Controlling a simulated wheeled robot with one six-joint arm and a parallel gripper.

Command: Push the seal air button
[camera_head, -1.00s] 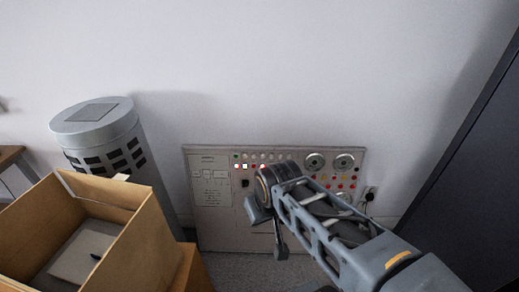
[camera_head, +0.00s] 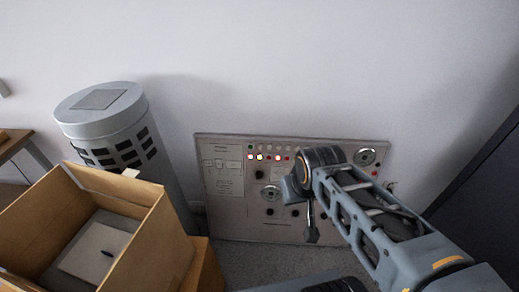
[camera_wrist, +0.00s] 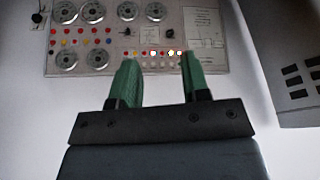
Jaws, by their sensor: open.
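The control panel (camera_head: 232,206) stands upright against the white wall, behind my arm in the head view. Its upper row has lit white and red buttons (camera_head: 264,157), with black knobs and a round gauge (camera_head: 270,193) below. The labels are too small to read, so I cannot tell which button is the seal air one. In the wrist view the panel (camera_wrist: 205,47) fills the top, with gauges and coloured buttons at its left. My gripper (camera_wrist: 159,62) has two green fingers, apart and empty, pointing at the panel's lit row (camera_wrist: 160,53). My arm hides part of the panel's right side.
A grey slotted cylinder (camera_head: 103,106) stands left of the panel. An open cardboard box (camera_head: 152,240) is at the lower left. A dark cabinet (camera_head: 490,195) is at the right. Grey floor (camera_head: 262,262) shows between box and arm.

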